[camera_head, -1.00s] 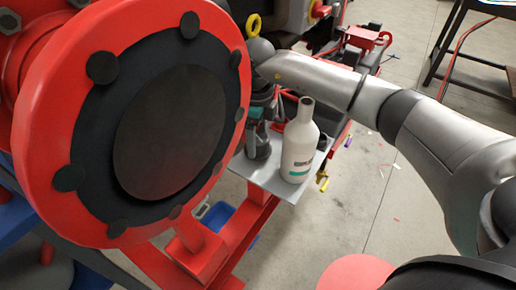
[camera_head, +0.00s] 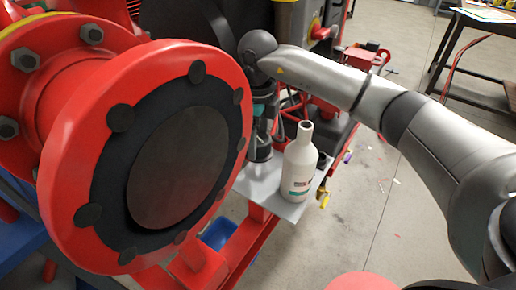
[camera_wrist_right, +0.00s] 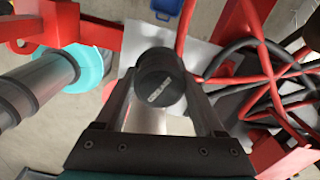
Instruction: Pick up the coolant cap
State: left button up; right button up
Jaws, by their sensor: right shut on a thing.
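The coolant cap (camera_wrist_right: 160,82) is a dark round cap with a small pale mark on its top. It shows in the right wrist view between the two fingers of my right gripper (camera_wrist_right: 165,100), which is shut on it. In the head view my right gripper (camera_head: 261,140) points down behind the edge of the big red flange, left of the bottle, and the cap cannot be made out there. My left gripper is not in view.
A pale open-necked bottle (camera_head: 300,170) stands upright on a grey plate (camera_head: 262,187). The large red flange (camera_head: 60,200) with a dark cover fills the left. Red and black hoses (camera_wrist_right: 262,75) lie close on the right in the wrist view. Open floor (camera_head: 375,215) lies to the right.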

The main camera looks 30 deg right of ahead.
aim_at(258, 138)
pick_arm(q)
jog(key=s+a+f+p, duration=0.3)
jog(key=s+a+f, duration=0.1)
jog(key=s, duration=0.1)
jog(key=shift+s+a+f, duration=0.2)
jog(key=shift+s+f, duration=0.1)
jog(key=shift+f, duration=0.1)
pick_arm(e)
notch_tip(258, 138, up, 14)
pick_arm(q)
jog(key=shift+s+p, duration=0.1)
jog(key=shift+p, duration=0.2)
pick_arm(e)
jog(key=shift+s+f, duration=0.1)
jog(key=shift+f, duration=0.05)
